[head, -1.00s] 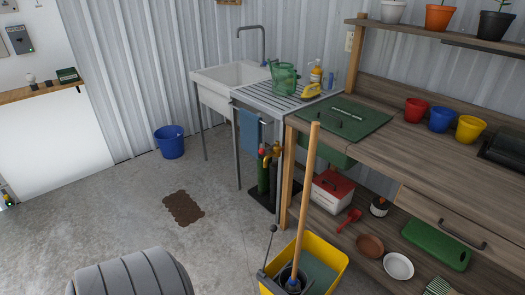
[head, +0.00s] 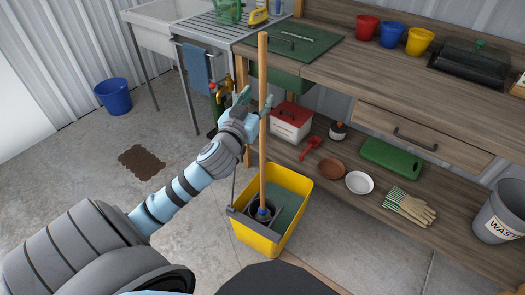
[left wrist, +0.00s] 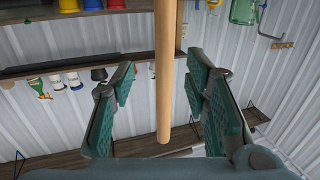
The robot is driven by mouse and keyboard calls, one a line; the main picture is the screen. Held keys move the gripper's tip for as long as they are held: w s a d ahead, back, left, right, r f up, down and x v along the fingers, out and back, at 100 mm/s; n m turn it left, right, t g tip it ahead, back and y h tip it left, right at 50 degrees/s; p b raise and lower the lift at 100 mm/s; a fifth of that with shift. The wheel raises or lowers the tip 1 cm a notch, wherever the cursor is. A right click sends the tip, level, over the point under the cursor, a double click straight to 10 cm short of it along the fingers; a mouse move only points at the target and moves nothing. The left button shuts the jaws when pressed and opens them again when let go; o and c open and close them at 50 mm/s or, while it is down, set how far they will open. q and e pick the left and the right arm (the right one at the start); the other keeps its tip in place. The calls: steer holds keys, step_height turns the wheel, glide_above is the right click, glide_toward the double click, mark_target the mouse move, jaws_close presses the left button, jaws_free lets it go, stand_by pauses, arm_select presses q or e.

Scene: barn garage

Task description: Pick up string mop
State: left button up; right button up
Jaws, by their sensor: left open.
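The string mop (head: 263,150) stands upright with its wooden handle rising from a yellow mop bucket (head: 268,248). Its lower end, with a blue fitting, sits in the bucket's dark wringer; the strings are hidden. My left gripper (head: 258,95) is open at the upper part of the handle. In the left wrist view, the handle (left wrist: 164,100) passes between the two green-padded fingers of the gripper (left wrist: 162,75), with a gap on each side. How deep it lies between them I cannot tell. My right gripper is not in view.
The wooden workbench (head: 345,75) with a lower shelf stands right behind the bucket. A red-lidded box (head: 290,122) is close to the handle. A sink (head: 150,32) is at the back left. The concrete floor around the blue bucket (head: 114,96) is mostly clear.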

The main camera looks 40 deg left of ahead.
mark_target(261, 85)
arm_select(q)
steer(key=x, duration=0.4)
steer(key=r+x, duration=0.1)
steer(key=x, duration=0.1)
steer(key=shift+a+r, duration=0.15)
steer(key=shift+a, duration=0.2)
steer(key=shift+d+r, duration=0.1)
steer(key=shift+r, duration=0.05)
jaws_close()
